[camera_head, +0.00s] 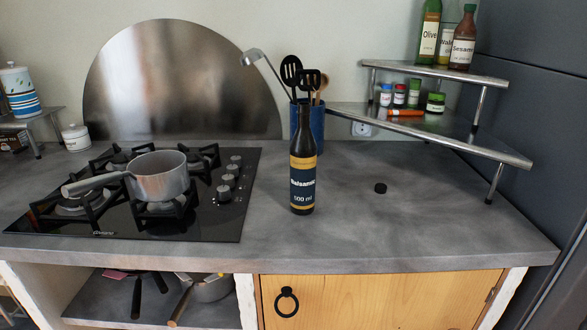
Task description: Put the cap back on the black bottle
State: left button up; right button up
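The black bottle (303,165) stands upright on the grey counter, right of the hob. Its label reads "Balsamico" and "500 ml". Its neck overlaps the dark utensils behind it, so I cannot clearly make out its open top. A small round black cap (380,188) lies on the counter to the right of the bottle, apart from it. Neither of my grippers shows in the head view.
A black gas hob (225,215) with a steel saucepan (160,177) is on the left. A blue utensil holder (317,122) stands just behind the bottle. A two-tier corner shelf (450,135) with bottles and jars overhangs the back right. The counter (430,225) around the cap is clear.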

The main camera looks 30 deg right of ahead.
aim_at(303, 148)
jog(key=z, duration=1.55)
